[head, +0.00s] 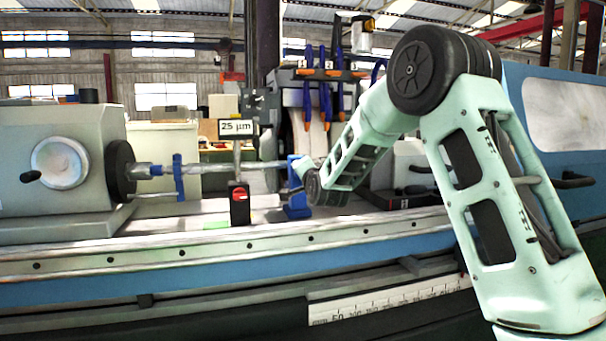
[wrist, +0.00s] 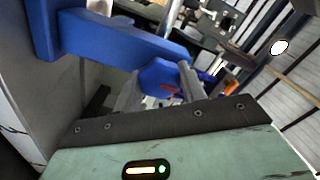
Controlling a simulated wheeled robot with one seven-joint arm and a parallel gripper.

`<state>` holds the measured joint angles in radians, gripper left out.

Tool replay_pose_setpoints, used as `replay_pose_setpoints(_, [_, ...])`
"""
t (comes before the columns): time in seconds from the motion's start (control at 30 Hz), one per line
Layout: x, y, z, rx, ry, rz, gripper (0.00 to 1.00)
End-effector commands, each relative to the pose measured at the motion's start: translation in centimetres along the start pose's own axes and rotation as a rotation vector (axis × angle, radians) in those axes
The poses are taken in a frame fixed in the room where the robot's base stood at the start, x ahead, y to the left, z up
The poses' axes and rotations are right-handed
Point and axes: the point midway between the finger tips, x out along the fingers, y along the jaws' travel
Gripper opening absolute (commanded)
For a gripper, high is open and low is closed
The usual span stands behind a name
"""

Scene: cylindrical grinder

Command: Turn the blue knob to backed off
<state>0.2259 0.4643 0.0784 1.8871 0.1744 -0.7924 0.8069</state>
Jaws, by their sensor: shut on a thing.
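The blue knob (wrist: 158,76) shows in the wrist view between the two grey fingers of my gripper (wrist: 160,92). The fingers are shut on it, one on each side. A small red mark shows near the knob's lower edge. A blue bracket (wrist: 120,38) reaches across just behind the knob from an upright blue part at the left. In the head view my gripper (head: 299,186) is beside a blue stand (head: 297,208) under the shaft. My wrist hides the knob there, and its setting cannot be read.
A long shaft (head: 215,168) runs from the grey headstock (head: 62,168) at the left. Blue-handled tools (head: 323,90) hang behind. Free room shows above the front rail.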

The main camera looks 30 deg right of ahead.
Motion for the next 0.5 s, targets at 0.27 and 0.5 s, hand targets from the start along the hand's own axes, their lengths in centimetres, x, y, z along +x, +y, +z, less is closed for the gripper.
replay_pose_setpoints(0.27, [-0.01, 0.1, 0.1, -0.001, -0.002, 0.002, 0.63])
replay_pose_setpoints(0.5, [-0.07, 0.07, 0.04, 0.0, -0.001, 0.001, 0.63])
